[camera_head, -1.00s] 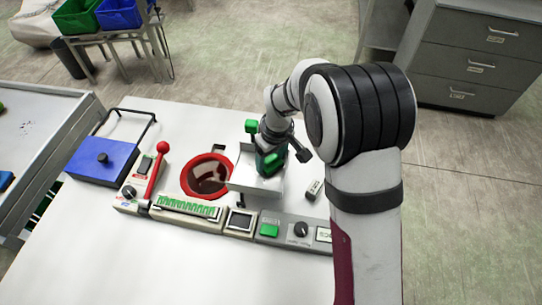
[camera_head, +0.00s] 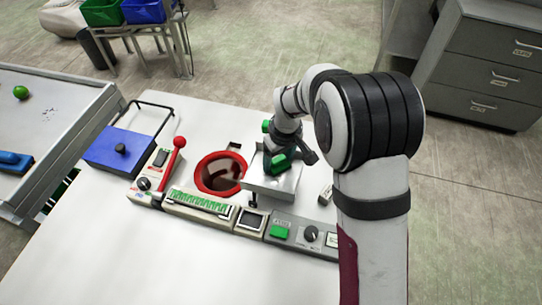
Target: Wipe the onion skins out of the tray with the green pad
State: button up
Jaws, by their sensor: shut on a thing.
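The tray (camera_head: 260,185) is a shallow pale grey pan, right of the red-rimmed opening. My gripper (camera_head: 279,162) points down into its back part, shut on a green block that I take for the green pad (camera_head: 278,165). The arm and gripper hide part of the tray floor, and I cannot tell whether the pad touches it. No onion skins can be made out in the tray at this size. Brownish red, dark matter shows inside the red-rimmed opening (camera_head: 219,176).
A red-knobbed lever (camera_head: 178,143) and a blue box (camera_head: 119,149) stand left of the opening. A control strip (camera_head: 207,209) with a green button (camera_head: 279,232) runs along the front. A small pale block (camera_head: 325,194) lies right of the tray. The white tabletop in front is clear.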

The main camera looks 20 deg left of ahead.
aim_at(262, 176)
jog(key=shift+d, duration=0.95)
jog(key=a, duration=0.5)
jog(key=shift+s+d+f, duration=0.15)
jog(key=shift+s, duration=0.9)
jog(key=shift+d, duration=2.35)
jog(key=shift+a, duration=2.4)
jog(key=shift+d, duration=2.45)
jog(key=shift+s, duration=0.95)
jog(key=shift+s+a, duration=0.15)
jog(key=shift+a, duration=2.25)
jog(key=shift+d, duration=2.35)
jog(key=shift+a, duration=2.45)
